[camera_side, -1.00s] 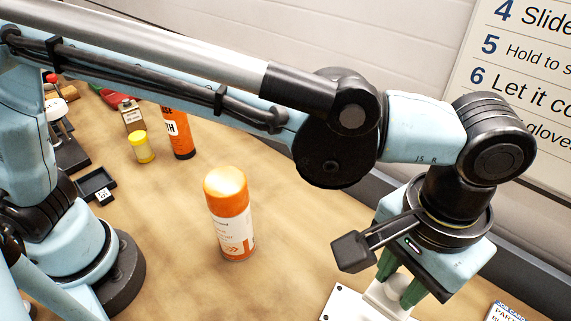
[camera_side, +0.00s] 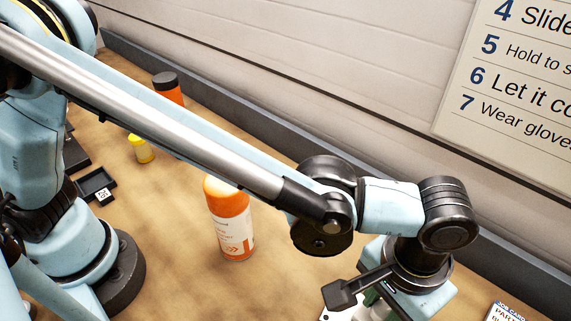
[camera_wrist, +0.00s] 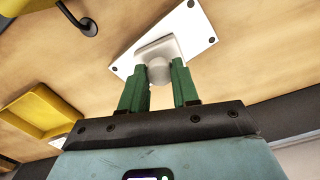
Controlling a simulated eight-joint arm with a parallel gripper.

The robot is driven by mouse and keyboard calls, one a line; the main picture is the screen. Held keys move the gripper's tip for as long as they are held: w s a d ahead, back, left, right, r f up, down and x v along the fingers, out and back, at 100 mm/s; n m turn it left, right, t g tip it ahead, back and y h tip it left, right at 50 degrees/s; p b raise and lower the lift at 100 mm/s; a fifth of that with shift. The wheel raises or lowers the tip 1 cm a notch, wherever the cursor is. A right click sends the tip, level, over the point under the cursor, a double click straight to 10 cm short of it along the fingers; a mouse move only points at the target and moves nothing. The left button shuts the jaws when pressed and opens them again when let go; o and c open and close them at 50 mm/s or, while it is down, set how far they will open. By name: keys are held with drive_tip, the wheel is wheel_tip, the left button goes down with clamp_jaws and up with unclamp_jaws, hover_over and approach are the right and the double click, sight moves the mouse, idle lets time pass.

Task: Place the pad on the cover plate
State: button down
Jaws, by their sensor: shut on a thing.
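The cover plate (camera_wrist: 203,27) is a flat white plate with dark holes near its corners, lying on the wooden bench. Its left corner also shows at the bottom of the side view (camera_side: 338,297). The pad (camera_wrist: 156,46) is a pale grey-white block with a rounded knob. My gripper (camera_wrist: 159,72) is shut on the pad by its knob, with one green finger on each side. The pad is over the plate in the wrist view; I cannot tell whether they touch. In the side view my gripper (camera_side: 382,305) is low over the plate and its body hides most of the pad.
An orange and white spray can (camera_side: 231,222) stands left of my gripper. A small black tray (camera_side: 97,184) and a yellow-lidded jar (camera_side: 141,150) are farther left. A printed card (camera_side: 503,312) lies at the lower right. A yellow bin (camera_wrist: 38,112) shows in the wrist view.

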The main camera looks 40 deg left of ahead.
sight(383, 308)
drive_tip(key=c, duration=0.8)
unclamp_jaws()
drive_tip(key=shift+f, duration=0.1)
wheel_tip(383, 308, up, 12)
drive_tip(key=w+a+r+n+t+h, duration=0.15)
drive_tip(key=w+a, duration=0.35)
drive_tip(key=a, duration=0.6)
drive_tip(key=a+f+t, duration=0.1)
drive_tip(key=a+t, duration=0.1)
drive_tip(key=a, duration=0.7)
drive_tip(key=s+a+f+n+t+y, duration=0.1)
drive_tip(key=a+f, duration=0.1)
drive_tip(key=a, duration=0.7)
drive_tip(key=a+f+t, duration=0.2)
drive_tip(key=a, duration=0.7)
drive_tip(key=shift+s+f+n+t+y, duration=0.2)
drive_tip(key=shift+s+n+t+y, duration=0.05)
drive_tip(key=shift+s+t, duration=0.1)
